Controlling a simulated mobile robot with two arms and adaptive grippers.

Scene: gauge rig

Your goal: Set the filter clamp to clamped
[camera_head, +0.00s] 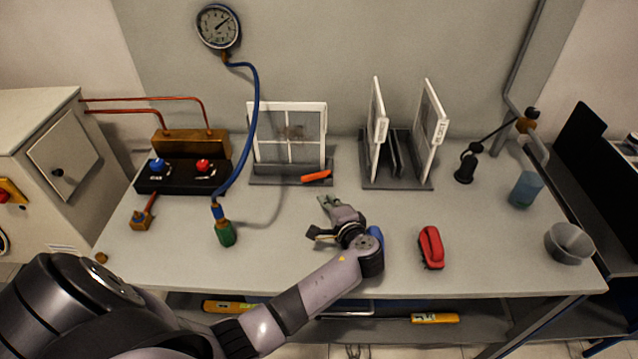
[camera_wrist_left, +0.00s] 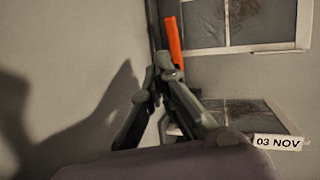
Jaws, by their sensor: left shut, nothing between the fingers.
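The filter clamp shows as an orange lever (camera_head: 317,176) at the front right of the white-framed filter holder (camera_head: 262,180). It lies nearly level along the foot of the frame, its right end slightly higher. In the left wrist view the orange lever (camera_wrist_left: 174,42) stands just beyond my fingertips, in front of the white frame (camera_wrist_left: 232,48). My left gripper (camera_head: 324,202) is over the table in front of the lever, shut and empty. The left wrist view also shows its closed fingers (camera_wrist_left: 160,72); any gap to the lever is hard to judge. My right gripper is not in view.
A slotted rack (camera_head: 398,185) with upright white frames stands right of the holder. A blue hose (camera_head: 252,130) hangs to a green-ended fitting (camera_head: 225,233) on the left. A red object (camera_head: 431,247) lies front right. The table (camera_head: 480,230) between is mostly clear.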

